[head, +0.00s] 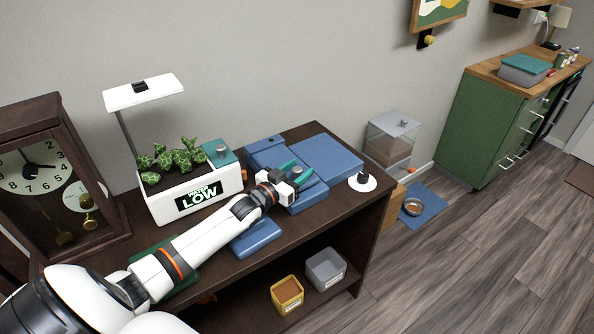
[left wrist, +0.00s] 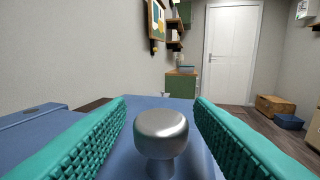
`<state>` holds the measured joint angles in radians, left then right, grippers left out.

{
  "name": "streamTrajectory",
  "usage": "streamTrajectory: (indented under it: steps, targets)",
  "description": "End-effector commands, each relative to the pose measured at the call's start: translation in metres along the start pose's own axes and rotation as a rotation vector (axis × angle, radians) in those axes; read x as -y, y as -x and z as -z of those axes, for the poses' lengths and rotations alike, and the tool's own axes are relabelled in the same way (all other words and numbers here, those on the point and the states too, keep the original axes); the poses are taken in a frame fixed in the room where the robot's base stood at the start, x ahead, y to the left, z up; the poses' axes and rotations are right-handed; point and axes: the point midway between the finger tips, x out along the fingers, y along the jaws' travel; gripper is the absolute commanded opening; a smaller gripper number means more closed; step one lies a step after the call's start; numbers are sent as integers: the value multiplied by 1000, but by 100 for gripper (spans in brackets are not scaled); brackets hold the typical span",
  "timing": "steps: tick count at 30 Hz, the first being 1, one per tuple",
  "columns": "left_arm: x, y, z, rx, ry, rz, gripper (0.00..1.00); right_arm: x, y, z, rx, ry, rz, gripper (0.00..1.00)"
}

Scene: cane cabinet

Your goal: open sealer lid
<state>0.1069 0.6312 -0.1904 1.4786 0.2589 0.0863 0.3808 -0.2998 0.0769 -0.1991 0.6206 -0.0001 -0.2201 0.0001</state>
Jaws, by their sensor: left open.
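The blue sealer (head: 325,158) stands on the dark wooden cabinet top, with flat blue parts around my gripper. My left gripper (head: 297,173) reaches over it from the left, with its teal fingers apart. In the left wrist view, a silver round knob (left wrist: 161,135) on a short stem rises from the blue surface (left wrist: 150,103). The knob sits between the two open fingers (left wrist: 161,130), with a visible gap on each side. In the head view the gripper hides most of the knob. My right gripper is not in view.
A white planter (head: 195,205) reading "WATER LOW" and a clock (head: 45,170) stand left. A blue slab (head: 256,238) lies at the cabinet's front edge. A white disc (head: 370,184) with a dark top is at the right end. Two bins, yellow (head: 287,296) and grey (head: 325,270), sit below.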

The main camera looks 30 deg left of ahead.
Motion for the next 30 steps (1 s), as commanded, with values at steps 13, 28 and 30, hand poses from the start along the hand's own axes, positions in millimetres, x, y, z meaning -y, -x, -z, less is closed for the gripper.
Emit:
streamTrajectory:
  steps: [13, 28, 30]
  targets:
    - [0, 0, 0, 0, 0, 0, 0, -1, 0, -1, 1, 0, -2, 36]
    - [-20, -5, -64, -87, 315, 1, 0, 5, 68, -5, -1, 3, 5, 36]
    - [-25, -6, -70, -103, 379, 1, 0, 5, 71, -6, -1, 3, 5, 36]
